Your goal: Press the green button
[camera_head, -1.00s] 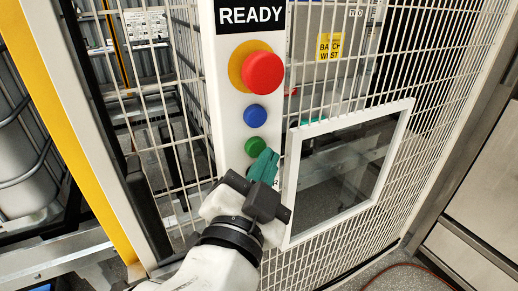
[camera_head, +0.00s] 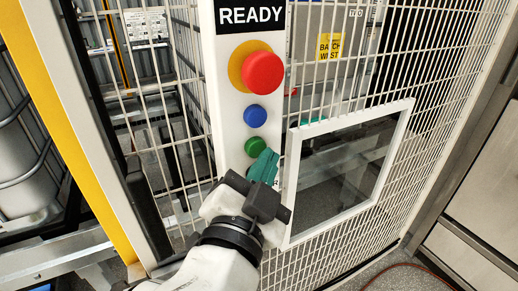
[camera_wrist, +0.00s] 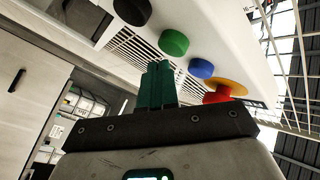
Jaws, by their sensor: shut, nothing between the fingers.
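The green button (camera_head: 255,146) is the lowest visible round button on the white control panel, below the blue button (camera_head: 255,116) and the large red button (camera_head: 262,74) on its yellow ring. The green button also shows in the wrist view (camera_wrist: 173,42), up and right of the fingertips. My gripper (camera_head: 264,165) has teal fingers, shut and empty, just below and slightly right of the green button in the head view. In the wrist view my gripper (camera_wrist: 157,80) points toward the panel, with a gap seeming to remain. A black button (camera_wrist: 132,11) shows beside the green one in the wrist view.
The panel (camera_head: 226,100) carries a READY sign (camera_head: 251,16) at its top. Wire mesh fencing surrounds it. A white-framed window (camera_head: 345,165) stands close on the right of my gripper. A yellow post (camera_head: 62,120) stands at the left.

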